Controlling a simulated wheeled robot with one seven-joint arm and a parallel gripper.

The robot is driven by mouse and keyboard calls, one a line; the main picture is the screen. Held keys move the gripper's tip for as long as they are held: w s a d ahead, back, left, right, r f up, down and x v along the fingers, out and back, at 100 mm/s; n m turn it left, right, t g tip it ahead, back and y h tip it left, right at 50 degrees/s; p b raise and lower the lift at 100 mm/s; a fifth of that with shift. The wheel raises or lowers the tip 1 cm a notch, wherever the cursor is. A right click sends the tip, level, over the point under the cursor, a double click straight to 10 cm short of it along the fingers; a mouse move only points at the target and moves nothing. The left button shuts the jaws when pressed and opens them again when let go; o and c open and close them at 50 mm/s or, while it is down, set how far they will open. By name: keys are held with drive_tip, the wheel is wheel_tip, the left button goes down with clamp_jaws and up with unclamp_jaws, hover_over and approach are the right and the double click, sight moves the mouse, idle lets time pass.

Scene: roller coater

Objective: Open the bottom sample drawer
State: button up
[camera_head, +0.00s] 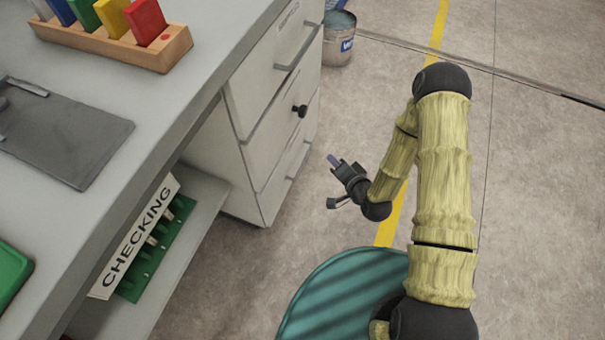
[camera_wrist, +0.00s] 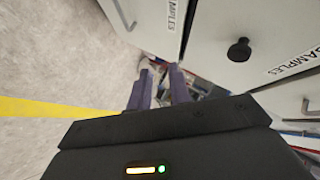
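The bottom drawer (camera_head: 281,184) is the lowest front of the grey cabinet under the bench and looks shut. Its bar handle (camera_head: 299,160) faces the open floor; in the wrist view the handle (camera_wrist: 123,13) is at the upper left, partly cut off by the frame. A label ending in "AMPLES" (camera_wrist: 173,14) is on this drawer's front. My gripper (camera_head: 334,181) is open and empty, to the right of the bottom drawer and apart from it. Its two purple fingers (camera_wrist: 159,88) stand apart in the wrist view.
Above are a middle drawer with a black knob (camera_head: 299,111) and a top drawer with a bar handle (camera_head: 297,54). A bucket (camera_head: 339,45) stands beyond the cabinet. A teal striped round object (camera_head: 335,295) is near my arm.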

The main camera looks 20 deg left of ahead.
sight(302, 164)
drive_tip(key=s+a+f+m+t+b, duration=0.1)
drive_tip(key=s+f+m+b, duration=0.1)
drive_tip(key=f+b, duration=0.3)
drive_tip(key=s+a+f+m+t+y+b, duration=0.1)
drive_tip(key=s+f+m+t+b, duration=0.1)
drive_tip(key=f+b, duration=0.4)
wheel_tip(302, 164, down, 5)
drive_tip(key=shift+s+f+m+y, duration=0.2)
drive_tip(key=shift+s+m+y, duration=0.15)
drive_tip(key=shift+s, duration=0.5)
drive_tip(key=b+x, duration=0.8)
drive_tip(key=x, duration=0.9)
drive_tip(key=shift+w+f, duration=0.15)
drive_tip(key=shift+w, duration=0.05)
